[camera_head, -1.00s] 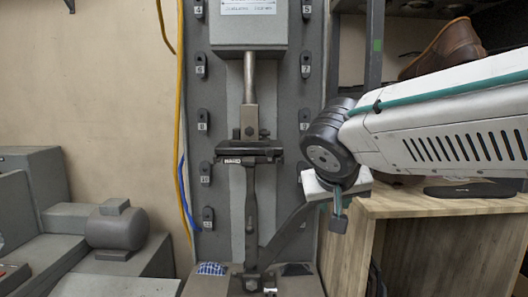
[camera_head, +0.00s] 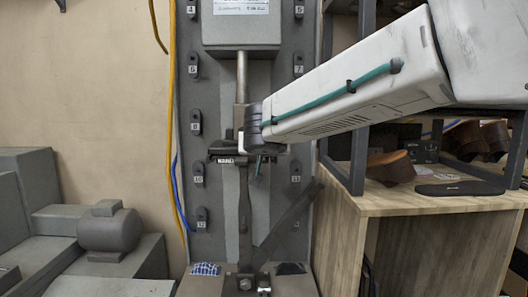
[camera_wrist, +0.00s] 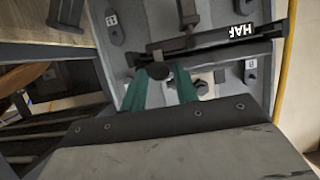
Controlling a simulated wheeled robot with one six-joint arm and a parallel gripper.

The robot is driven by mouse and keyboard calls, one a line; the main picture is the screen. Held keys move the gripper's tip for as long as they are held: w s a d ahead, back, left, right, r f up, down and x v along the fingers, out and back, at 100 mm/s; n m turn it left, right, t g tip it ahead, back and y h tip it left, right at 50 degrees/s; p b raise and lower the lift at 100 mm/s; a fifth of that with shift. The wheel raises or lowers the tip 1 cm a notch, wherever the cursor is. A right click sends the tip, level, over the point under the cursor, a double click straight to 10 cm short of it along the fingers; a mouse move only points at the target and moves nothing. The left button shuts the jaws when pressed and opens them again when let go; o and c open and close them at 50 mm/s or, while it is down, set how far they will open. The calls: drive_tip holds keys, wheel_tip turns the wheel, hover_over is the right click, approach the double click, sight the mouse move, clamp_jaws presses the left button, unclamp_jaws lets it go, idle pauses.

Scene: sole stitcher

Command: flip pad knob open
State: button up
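The dark pad bar (camera_head: 225,159) with a white-lettered label crosses the machine's vertical shaft. In the wrist view the bar (camera_wrist: 215,40) runs slantwise across the top. A small dark round knob (camera_wrist: 156,71) shows just below the bar in that view. My gripper (camera_wrist: 162,76) has two teal fingers spread apart, one on each side of the knob; I cannot tell whether either touches it. In the head view my gripper (camera_head: 258,166) is at the right half of the bar, and my arm hides the knob there.
The grey machine column (camera_head: 222,95) has numbered black hooks down both sides. A wooden table (camera_head: 400,203) with a brown shoe (camera_head: 390,168) and a black sole (camera_head: 460,188) stands right. Yellow and blue cables (camera_head: 174,130) hang left of the column.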

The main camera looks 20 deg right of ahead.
drive_tip(key=shift+w, duration=0.1)
clamp_jaws()
drive_tip(key=n+h, duration=0.2)
drive_tip(key=n, duration=0.2)
drive_tip(key=n+h, duration=0.3)
drive_tip(key=n, duration=0.1)
drive_tip(key=a+f+n+h, duration=0.1)
drive_tip(key=n+h, duration=0.1)
drive_tip(key=n, duration=0.3)
drive_tip(key=shift+w+f+t, duration=0.1)
drive_tip(key=shift+w+t, duration=0.05)
drive_tip(key=shift+t, duration=0.15)
idle(0.6)
drive_tip(key=shift+n, duration=0.3)
